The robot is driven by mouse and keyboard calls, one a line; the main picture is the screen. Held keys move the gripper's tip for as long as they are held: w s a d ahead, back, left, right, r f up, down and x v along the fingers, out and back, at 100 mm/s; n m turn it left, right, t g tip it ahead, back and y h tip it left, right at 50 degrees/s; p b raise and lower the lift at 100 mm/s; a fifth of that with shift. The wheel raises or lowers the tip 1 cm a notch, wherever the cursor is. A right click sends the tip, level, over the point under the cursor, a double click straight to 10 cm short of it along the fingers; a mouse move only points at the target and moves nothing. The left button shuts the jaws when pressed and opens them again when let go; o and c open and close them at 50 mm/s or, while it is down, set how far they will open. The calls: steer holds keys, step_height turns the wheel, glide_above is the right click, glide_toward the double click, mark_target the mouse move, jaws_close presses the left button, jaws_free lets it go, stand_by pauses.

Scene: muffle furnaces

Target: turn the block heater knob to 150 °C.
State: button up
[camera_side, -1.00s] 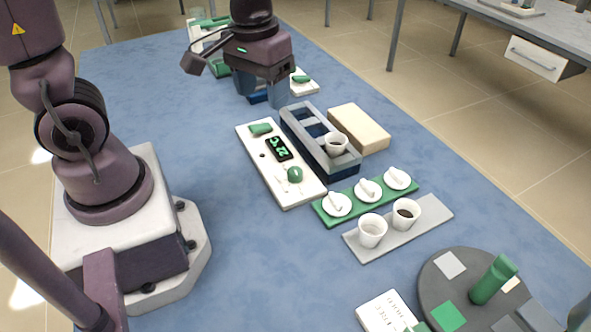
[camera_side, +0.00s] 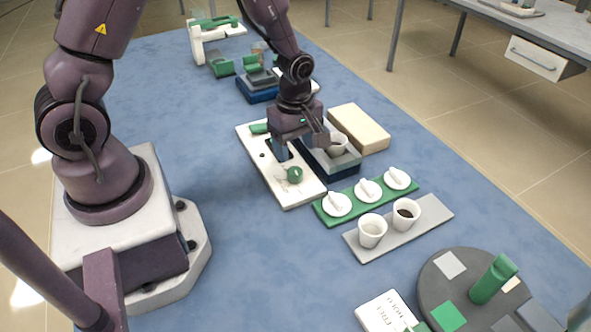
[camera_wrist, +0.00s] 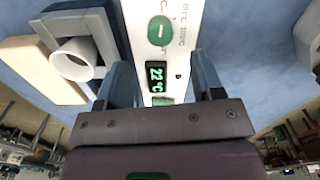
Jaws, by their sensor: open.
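The white heater panel (camera_side: 292,194) lies on the blue bench top, with a round green knob (camera_side: 294,174) towards its near end. The knob, with a light bar across it, also shows in the wrist view (camera_wrist: 160,30), ahead of the fingers. The display (camera_wrist: 157,76) reads 22 °C in green and is hidden by my gripper in the side view. A second green part (camera_side: 259,128) sits at the panel's far end. My gripper (camera_wrist: 163,80) is open and empty, pointing down over the panel around the display; the knob is outside the fingers.
A blue-grey block (camera_side: 345,166) with a white cup (camera_side: 337,143) stands right beside the panel, with a beige box (camera_side: 359,129) beyond. A green rack (camera_side: 352,210) with white lids and a grey tray (camera_side: 385,240) with two cups lie nearer. Bench left of the panel is clear.

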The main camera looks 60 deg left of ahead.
mark_target(295, 171)
step_height(295, 171, down, 7)
steer(key=shift+f, duration=0.2)
steer(key=c, duration=0.9)
